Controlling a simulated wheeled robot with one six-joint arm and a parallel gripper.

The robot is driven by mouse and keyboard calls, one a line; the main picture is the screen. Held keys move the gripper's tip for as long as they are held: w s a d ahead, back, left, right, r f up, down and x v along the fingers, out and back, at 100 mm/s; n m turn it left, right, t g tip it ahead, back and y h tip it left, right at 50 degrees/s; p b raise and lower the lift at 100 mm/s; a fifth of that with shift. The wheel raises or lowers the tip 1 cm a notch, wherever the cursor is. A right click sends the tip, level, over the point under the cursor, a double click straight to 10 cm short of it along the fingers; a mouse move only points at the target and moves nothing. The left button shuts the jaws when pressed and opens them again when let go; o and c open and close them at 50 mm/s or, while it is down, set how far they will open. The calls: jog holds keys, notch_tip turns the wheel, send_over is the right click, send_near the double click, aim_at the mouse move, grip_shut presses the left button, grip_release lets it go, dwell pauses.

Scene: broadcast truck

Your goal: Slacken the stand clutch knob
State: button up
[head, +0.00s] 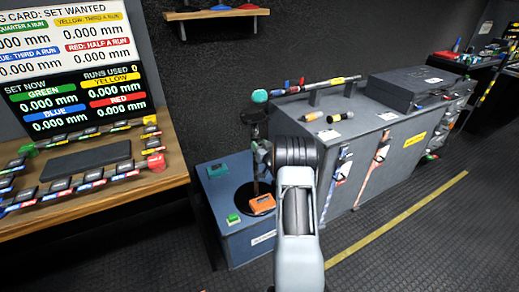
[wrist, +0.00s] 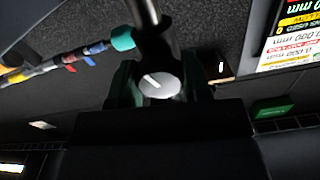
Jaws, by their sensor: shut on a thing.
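The stand clutch knob (wrist: 160,82) shows in the wrist view as a round grey face with a white line across it. It sits beside the dark stand pole (wrist: 146,14). My gripper (wrist: 160,90) is shut on the knob, one dark green finger on each side. In the head view the stand (head: 254,130) rises from a low blue-grey cabinet (head: 240,240), and my gripper (head: 260,152) is at its upright. My arm hides part of the stand there, and I cannot make out the knob in that view.
A grey case bench (head: 390,150) stands to the right. A wooden desk (head: 90,205) with small devices and a display board (head: 75,75) is at left. Floor at right is clear.

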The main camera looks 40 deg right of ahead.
jog(key=n+b, duration=0.2)
jog(key=shift+f+b, duration=0.3)
jog(key=shift+f, duration=0.05)
jog(key=shift+r+n+b, duration=0.35)
jog(key=shift+n+b, duration=0.25)
jog(key=shift+n, duration=0.2)
jog(key=o, duration=0.9)
jog(key=shift+o, duration=0.2)
jog(key=s+a, duration=0.2)
jog(key=s, duration=1.1)
jog(key=shift+s, duration=0.3)
